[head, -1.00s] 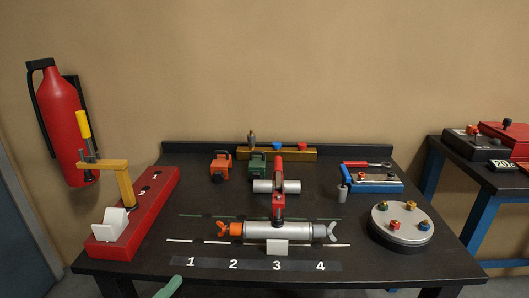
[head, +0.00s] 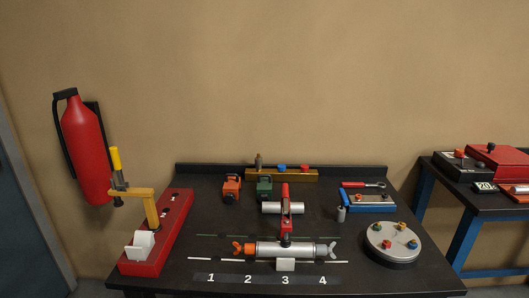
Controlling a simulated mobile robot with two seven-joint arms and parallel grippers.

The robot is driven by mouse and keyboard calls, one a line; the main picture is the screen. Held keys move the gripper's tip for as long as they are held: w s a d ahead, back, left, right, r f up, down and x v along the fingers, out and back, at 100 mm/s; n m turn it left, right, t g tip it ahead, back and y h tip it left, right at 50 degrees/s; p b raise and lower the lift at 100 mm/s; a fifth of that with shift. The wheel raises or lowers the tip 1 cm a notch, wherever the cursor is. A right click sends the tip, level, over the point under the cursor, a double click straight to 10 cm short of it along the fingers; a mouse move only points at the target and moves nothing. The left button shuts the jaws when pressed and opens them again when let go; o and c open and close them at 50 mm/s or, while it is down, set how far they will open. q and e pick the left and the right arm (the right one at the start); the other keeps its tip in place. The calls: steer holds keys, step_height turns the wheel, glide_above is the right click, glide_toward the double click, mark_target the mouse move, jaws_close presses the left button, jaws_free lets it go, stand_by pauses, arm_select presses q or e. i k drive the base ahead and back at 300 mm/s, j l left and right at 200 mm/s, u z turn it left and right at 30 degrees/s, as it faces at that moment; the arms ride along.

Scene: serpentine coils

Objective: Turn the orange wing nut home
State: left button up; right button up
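The orange wing nut (head: 238,247) is at the left end of a silver cylinder (head: 278,248) that lies across the front middle of the bench, beside an orange collar. A grey wing nut (head: 333,250) is at the cylinder's right end. A red-handled clamp (head: 285,214) stands at the middle of the cylinder. How far the orange wing nut is screwed on cannot be told at this size. Neither of my grippers is in view.
The dark bench (head: 400,283) carries a red base (head: 142,266) with a yellow-handled lever at left and a round grey plate (head: 392,242) with coloured knobs at right. A number strip (head: 265,280) lies in front of the cylinder.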

mark_target(236, 244)
steer(key=i+j+z, duration=0.15)
steer(key=j, duration=0.15)
steer(key=i+j+z, duration=0.15)
steer(key=j, duration=0.2)
steer(key=i+j+z, duration=0.1)
steer(key=j, duration=0.2)
steer(key=i+j+z, duration=0.15)
steer(key=j, duration=0.2)
